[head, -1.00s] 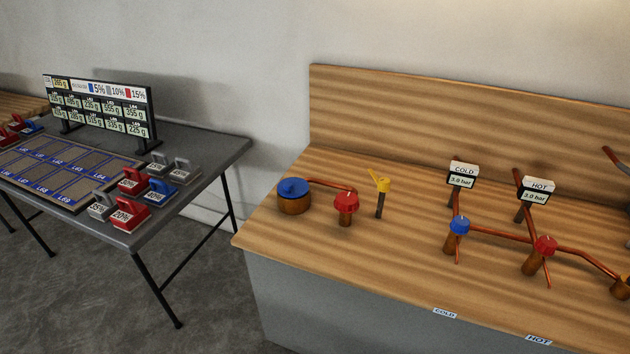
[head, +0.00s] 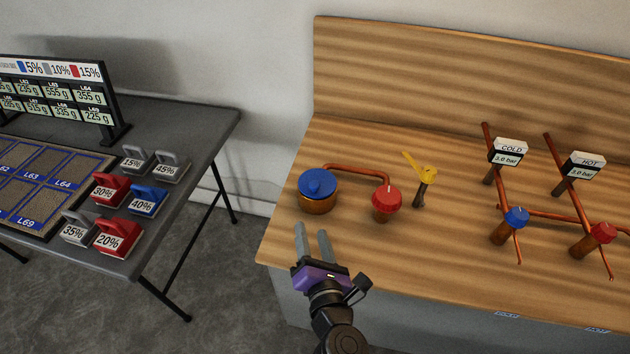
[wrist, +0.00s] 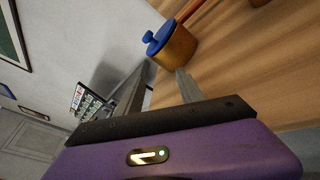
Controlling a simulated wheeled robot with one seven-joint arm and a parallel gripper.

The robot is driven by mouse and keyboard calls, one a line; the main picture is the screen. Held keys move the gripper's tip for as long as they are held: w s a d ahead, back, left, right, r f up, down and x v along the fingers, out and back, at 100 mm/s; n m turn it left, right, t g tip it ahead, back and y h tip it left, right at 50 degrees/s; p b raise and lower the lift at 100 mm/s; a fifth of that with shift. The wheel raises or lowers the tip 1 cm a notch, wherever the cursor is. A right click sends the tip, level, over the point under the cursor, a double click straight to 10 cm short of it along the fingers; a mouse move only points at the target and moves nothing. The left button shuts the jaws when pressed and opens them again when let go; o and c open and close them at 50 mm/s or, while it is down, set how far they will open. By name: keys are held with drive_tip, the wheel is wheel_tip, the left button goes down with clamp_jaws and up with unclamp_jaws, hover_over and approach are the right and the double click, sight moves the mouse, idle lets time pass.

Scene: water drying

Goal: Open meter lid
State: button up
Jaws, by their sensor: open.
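The meter is a round copper-brown body (head: 318,205) with a blue lid (head: 317,183) that has a small knob on top. It stands at the left end of the wooden counter, with the lid seated on the body. The lid also shows in the wrist view (wrist: 158,38), ahead of the fingers. My gripper (head: 311,228) is open and empty, just in front of and below the meter in the head view. Its fingers point toward the meter and appear apart from it.
A copper pipe (head: 352,169) joins the meter to a red-capped valve (head: 387,200). A yellow-handled valve (head: 423,180) stands to its right, and blue and red taps farther right. A dark table (head: 200,150) with weights is at left, across a floor gap.

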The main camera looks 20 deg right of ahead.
sight(314, 189)
drive_tip(key=w+r+n+h, duration=0.1)
drive_tip(key=w+d+r+n+h, duration=0.1)
drive_tip(key=n, duration=0.1)
drive_tip(key=w+r+n+h, duration=0.1)
drive_tip(key=shift+w+d+r+n+t, duration=0.15)
drive_tip(key=shift+d+n+t, duration=0.15)
drive_tip(key=shift+n, duration=0.1)
drive_tip(key=shift+w+d+r+n+h, duration=0.25)
drive_tip(key=shift+w+r+n+h, duration=0.05)
drive_tip(key=shift+w+r, duration=0.1)
drive_tip(key=shift+p+x, duration=0.3)
drive_tip(key=shift+x, duration=3.3)
clamp_jaws()
